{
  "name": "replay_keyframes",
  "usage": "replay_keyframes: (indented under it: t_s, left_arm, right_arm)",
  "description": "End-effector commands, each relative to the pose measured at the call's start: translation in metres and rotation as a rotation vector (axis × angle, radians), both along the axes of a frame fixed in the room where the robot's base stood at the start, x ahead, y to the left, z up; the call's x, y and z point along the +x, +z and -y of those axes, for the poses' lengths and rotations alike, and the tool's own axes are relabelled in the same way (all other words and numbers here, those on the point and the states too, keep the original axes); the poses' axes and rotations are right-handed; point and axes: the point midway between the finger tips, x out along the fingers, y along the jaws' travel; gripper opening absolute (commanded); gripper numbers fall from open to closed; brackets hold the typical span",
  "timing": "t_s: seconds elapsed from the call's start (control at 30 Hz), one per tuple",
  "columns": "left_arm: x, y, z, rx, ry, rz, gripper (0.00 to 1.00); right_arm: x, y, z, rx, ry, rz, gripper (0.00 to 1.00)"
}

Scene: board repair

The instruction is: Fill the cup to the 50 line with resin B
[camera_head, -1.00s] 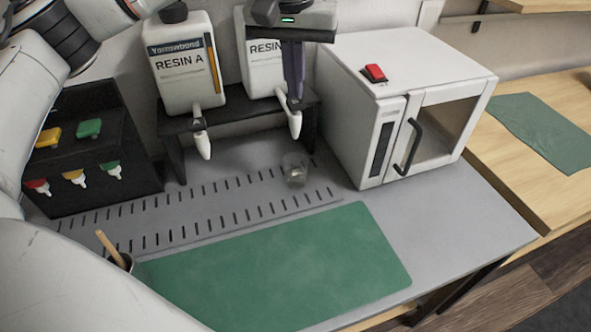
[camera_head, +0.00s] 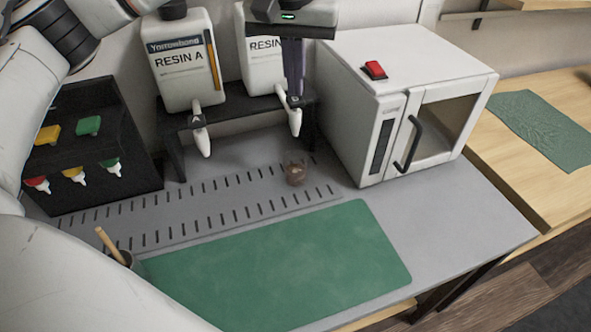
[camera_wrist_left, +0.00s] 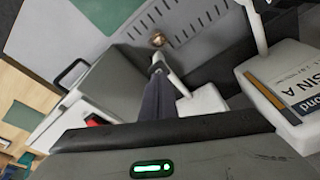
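The small clear cup (camera_head: 295,171) stands upright on the slotted grey strip, below the spout of the right-hand resin bottle (camera_head: 262,62). The cup holds brownish liquid; its lines are too small to read. That bottle's label reads "RESIN"; its letter is hidden behind my gripper. My left gripper (camera_head: 294,98) points down with its fingers together at that bottle's tap (camera_head: 295,122), apparently touching its top. In the left wrist view the fingers (camera_wrist_left: 157,68) meet at the tap, and the cup (camera_wrist_left: 157,39) lies beyond. My right gripper is not in view.
The resin A bottle (camera_head: 183,65) stands left on the same black stand (camera_head: 174,150). A white oven-like box (camera_head: 365,125) is close on the right. A green mat (camera_head: 280,265) lies clear in front. A black rack (camera_head: 92,150) with small coloured bottles is at left.

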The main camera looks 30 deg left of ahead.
Motion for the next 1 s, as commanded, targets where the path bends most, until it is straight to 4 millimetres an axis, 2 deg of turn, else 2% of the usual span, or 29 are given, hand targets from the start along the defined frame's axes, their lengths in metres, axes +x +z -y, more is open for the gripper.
replay_keyframes:
  t_s: [0.37,0.9,1.0]
  left_arm:
    - [0.000,0.002,0.000,0.000,0.000,0.000,0.00]
    - [0.000,0.052,0.000,0.000,0.000,0.000,0.00]
    - [0.000,0.054,0.000,0.000,0.000,-0.001,0.00]
  right_arm:
    - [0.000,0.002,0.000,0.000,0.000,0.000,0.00]
    - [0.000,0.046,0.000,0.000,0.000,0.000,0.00]
    - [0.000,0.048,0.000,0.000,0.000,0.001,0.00]
